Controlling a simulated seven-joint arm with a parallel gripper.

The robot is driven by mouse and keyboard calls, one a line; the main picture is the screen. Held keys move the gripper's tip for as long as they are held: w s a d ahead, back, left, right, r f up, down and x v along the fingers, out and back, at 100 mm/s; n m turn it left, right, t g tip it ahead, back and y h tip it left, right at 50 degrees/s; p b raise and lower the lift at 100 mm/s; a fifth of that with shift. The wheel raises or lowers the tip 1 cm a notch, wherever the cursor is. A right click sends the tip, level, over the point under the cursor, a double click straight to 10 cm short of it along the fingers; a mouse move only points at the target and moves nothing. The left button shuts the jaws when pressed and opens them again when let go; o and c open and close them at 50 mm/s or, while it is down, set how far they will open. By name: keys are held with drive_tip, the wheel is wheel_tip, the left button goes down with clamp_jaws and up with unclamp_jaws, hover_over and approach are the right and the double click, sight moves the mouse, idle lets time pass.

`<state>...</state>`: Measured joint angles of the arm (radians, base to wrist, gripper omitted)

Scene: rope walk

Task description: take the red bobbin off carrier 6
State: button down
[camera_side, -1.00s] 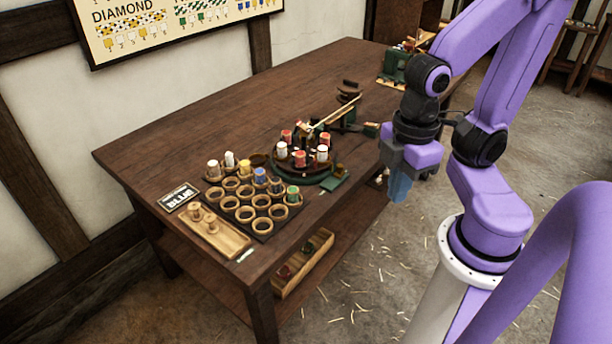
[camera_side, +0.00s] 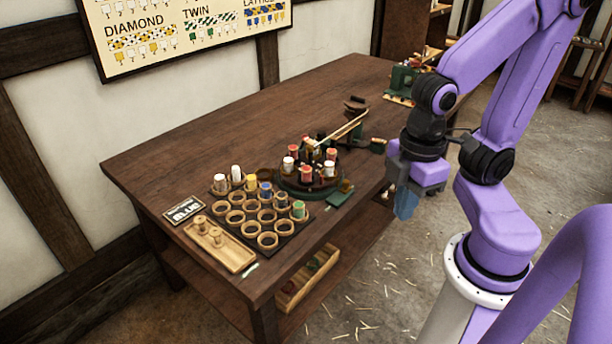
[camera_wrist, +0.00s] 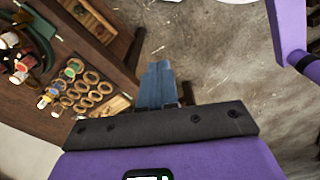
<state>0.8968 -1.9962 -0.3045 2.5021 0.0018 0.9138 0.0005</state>
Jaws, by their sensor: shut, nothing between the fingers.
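A round dark green carrier stand (camera_side: 300,191) on the table holds several red and white bobbins. A red bobbin (camera_side: 306,175) stands at its near side, another red bobbin (camera_side: 331,154) at its right back. Carrier numbers are too small to read, so I cannot tell which is carrier 6. My gripper (camera_side: 405,204) hangs to the right of the stand, past the table's front edge, over the floor. It is shut and empty. In the wrist view its blue fingers (camera_wrist: 158,84) are together over the floor, and the stand's red bobbin (camera_wrist: 17,77) shows at the left edge.
A rack of wooden rings (camera_side: 267,216) with several coloured bobbins lies left of the stand. A wooden arm (camera_side: 345,130) rises behind the stand. The table's back left is bare.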

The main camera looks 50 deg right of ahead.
drive_tip(key=c, duration=1)
unclamp_jaws()
drive_tip(key=shift+w, duration=0.1)
drive_tip(key=n+t+h, duration=0.6)
drive_tip(key=n+h, duration=0.5)
drive_tip(key=h, duration=0.1)
approach(306, 169)
drive_tip(key=x, duration=0.5)
drive_tip(key=shift+s+d+f, duration=0.1)
drive_tip(key=shift+s+f, duration=0.1)
drive_tip(key=shift+s, duration=0.1)
drive_tip(key=shift+w+x, duration=0.25)
drive_tip(key=shift+x, duration=2.45)
